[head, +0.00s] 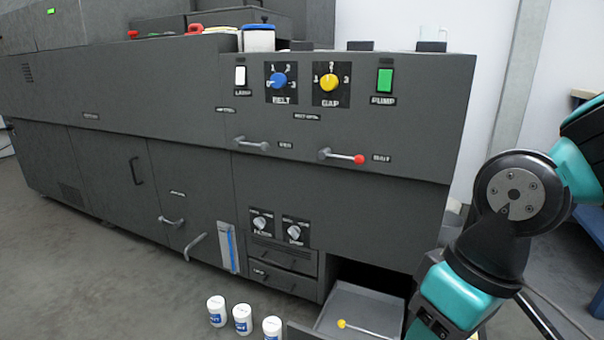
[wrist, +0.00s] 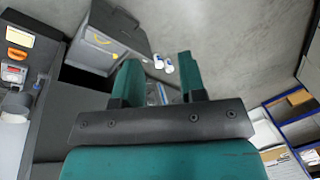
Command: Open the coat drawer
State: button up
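Two small closed drawer fronts, an upper one (head: 284,256) and a lower one (head: 284,280), sit low on the dark machine in the head view. Below and right of them a larger grey drawer (head: 358,306) stands pulled out, with a yellow-tipped rod (head: 343,324) lying in it. The drawer labels are too small to read, so I cannot tell which is the coat drawer. The open drawer also shows at upper left in the wrist view (wrist: 112,50). My gripper (wrist: 157,72) is open, its two green fingers apart, with no held object visible. In the head view its fingers are out of frame.
Several white jars (head: 242,319) stand on the floor left of the open drawer. The machine front (head: 340,140) carries knobs, switches and protruding levers, including a red-tipped lever (head: 342,157). A shelf (wrist: 295,120) stands at right in the wrist view. Floor (head: 90,270) on the left is clear.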

jog(key=s+r+y+p, duration=0.1)
jog(key=s+r+p, duration=0.2)
jog(key=r+p, duration=3.5)
notch_tip(320, 180, up, 4)
jog(key=shift+d+r+n+p, duration=0.2)
jog(key=shift+d+n+p, duration=0.1)
jog(key=shift+p, duration=0.1)
jog(key=shift+s+r, duration=0.1)
jog(key=shift+r, duration=0.05)
jog(key=c, duration=0.7)
grip_shut()
